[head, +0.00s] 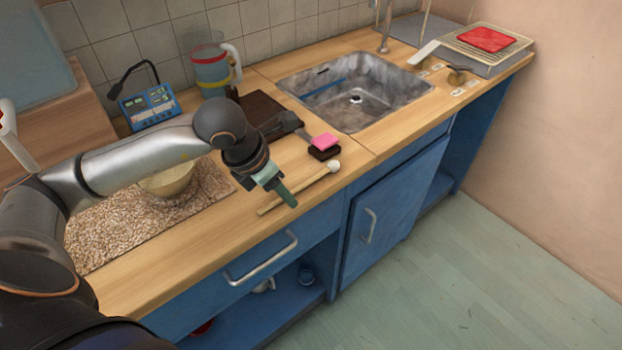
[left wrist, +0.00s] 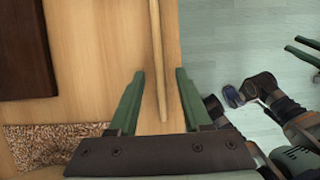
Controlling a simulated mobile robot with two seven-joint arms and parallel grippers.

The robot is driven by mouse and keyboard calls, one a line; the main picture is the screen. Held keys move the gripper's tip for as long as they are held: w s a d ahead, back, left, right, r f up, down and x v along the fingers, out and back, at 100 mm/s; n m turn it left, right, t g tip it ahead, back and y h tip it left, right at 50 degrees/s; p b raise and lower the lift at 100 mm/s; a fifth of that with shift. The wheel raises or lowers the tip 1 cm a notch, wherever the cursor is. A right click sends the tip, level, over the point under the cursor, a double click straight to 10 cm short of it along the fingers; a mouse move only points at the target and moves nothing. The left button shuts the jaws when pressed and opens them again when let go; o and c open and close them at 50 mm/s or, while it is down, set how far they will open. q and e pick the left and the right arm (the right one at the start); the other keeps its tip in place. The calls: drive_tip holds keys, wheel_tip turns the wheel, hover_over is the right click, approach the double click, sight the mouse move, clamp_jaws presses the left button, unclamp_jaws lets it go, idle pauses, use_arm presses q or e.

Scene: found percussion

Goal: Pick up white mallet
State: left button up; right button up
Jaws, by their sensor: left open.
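The white mallet (head: 333,167) lies on the wooden counter near its front edge. Its white head points toward the sink and its pale wooden stick runs back to the left. In the left wrist view only the stick (left wrist: 155,35) shows; the head is out of frame. My left gripper (head: 284,192) is over the stick with green fingers pointing down. In the left wrist view the left gripper (left wrist: 159,72) is open, with the stick between its fingers in the picture. I cannot tell the exact height gap. My right gripper (left wrist: 304,51) shows at the right edge, fingers apart.
A pink sponge (head: 324,141) lies on a dark block just behind the mallet. A dark board (head: 262,112), the steel sink (head: 345,85) and a speckled mat (head: 120,230) with a bowl (head: 168,181) surround the area. The counter's front edge drops to blue cabinets (head: 385,200).

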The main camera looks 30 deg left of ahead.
use_arm(q)
drive_tip(key=shift+c, duration=0.2)
clamp_jaws()
idle(1.1)
